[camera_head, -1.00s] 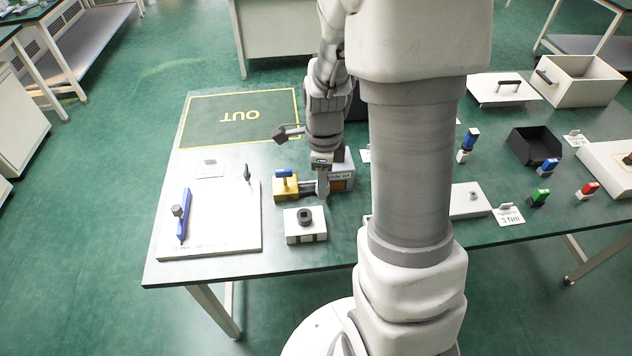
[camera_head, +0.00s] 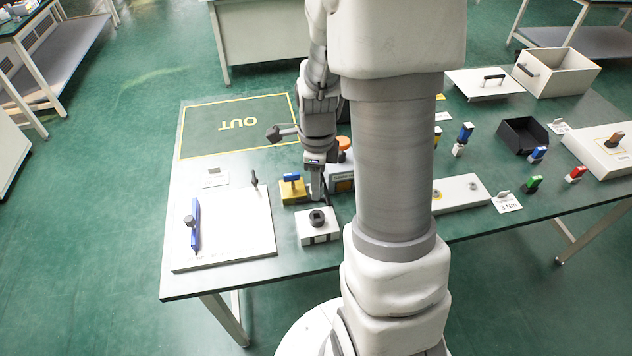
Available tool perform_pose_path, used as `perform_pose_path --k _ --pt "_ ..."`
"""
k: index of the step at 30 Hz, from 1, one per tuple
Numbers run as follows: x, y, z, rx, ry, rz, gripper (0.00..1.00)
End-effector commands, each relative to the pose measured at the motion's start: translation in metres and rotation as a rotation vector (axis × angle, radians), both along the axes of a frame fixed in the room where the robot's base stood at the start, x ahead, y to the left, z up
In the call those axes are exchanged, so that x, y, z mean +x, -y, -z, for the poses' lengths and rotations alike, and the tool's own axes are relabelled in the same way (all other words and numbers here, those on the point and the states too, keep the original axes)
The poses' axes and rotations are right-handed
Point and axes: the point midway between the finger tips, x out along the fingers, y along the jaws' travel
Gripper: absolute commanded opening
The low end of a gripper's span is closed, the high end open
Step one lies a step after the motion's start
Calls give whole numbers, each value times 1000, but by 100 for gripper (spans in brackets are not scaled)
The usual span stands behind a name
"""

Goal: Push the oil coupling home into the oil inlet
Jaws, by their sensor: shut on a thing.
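My gripper (camera_head: 316,193) points down at the near side of the work area, between a yellow block with a blue handle (camera_head: 293,190) on its left and a grey labelled box (camera_head: 341,181) on its right. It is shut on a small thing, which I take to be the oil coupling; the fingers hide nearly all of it. The oil inlet cannot be made out for certain, nor can I tell how far the coupling sits in it. The gripper is very close to the yellow block; contact cannot be told.
A white block with a dark round socket (camera_head: 318,219) stands just in front of the gripper. A white board (camera_head: 228,238) with a blue tool (camera_head: 196,225) lies at left. The green OUT area (camera_head: 205,140) is empty. My column hides the table's middle.

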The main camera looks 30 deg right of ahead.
Motion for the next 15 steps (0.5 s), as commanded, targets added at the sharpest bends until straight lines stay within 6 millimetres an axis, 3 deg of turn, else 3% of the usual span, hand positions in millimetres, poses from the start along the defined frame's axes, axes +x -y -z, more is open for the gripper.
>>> perform_pose_path --k 8,15 --pt "0 0 -1 1 -1 -3 0" --pt "0 0 18 0 0 -2 0"
